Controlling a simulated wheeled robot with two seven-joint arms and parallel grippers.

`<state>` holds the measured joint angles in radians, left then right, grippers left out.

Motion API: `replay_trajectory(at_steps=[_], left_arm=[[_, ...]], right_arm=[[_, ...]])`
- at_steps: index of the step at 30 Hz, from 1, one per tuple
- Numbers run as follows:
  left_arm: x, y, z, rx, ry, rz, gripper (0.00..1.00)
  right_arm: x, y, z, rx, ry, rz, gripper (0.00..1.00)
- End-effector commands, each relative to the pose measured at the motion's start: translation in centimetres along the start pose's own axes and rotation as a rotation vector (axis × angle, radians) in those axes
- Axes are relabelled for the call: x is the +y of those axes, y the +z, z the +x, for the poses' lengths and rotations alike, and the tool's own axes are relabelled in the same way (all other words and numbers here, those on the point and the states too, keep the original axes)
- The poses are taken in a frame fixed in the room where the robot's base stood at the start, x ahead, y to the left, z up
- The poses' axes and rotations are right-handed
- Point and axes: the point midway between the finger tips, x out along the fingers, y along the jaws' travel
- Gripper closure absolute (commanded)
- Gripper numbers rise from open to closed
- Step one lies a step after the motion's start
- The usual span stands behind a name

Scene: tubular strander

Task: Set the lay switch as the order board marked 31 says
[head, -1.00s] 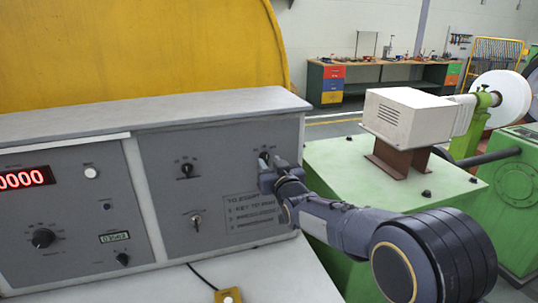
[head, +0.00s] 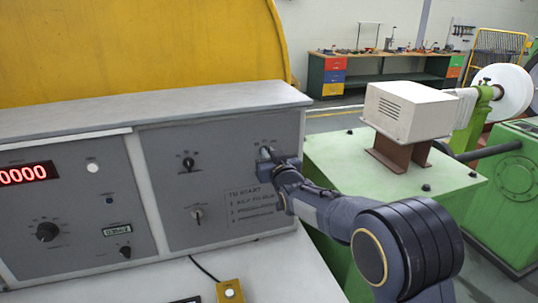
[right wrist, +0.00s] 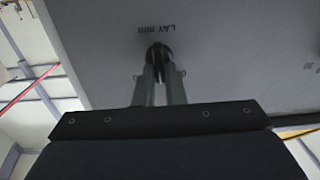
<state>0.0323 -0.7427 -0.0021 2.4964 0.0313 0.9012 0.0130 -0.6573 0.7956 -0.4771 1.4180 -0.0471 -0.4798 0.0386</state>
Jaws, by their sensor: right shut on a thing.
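The lay switch is a small dark knob (right wrist: 159,53) on the grey panel, with the lettering "LAY mm" beside it, upside down in the right wrist view. My right gripper (right wrist: 158,78) is shut on this knob, its two fingers on either side of it. In the head view my right gripper (head: 268,164) is at the upper right of the right-hand panel (head: 225,150) and hides most of the knob. I cannot read which mark the knob points to. No order board marked 31 is in view. My left gripper is not in view.
Another dark knob (head: 188,163) and a key switch (head: 197,214) are left of my right gripper. A "TO START" notice (head: 255,205) is below it. A red display (head: 28,174) is further left. A yellow box with a button (head: 230,292) lies below. A green machine (head: 335,160) stands right.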

Motion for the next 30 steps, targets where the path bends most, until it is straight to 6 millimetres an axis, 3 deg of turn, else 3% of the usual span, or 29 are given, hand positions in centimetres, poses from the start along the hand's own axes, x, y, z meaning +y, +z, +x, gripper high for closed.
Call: replay_trajectory(at_steps=[11,30], left_arm=[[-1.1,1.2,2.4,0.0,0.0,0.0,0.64],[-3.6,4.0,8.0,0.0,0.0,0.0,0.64]], right_arm=[[-0.2,0.5,0.0,0.001,-0.001,-0.144,1.0],[-0.6,0.6,0.0,0.0,0.0,-0.65,1.0]])
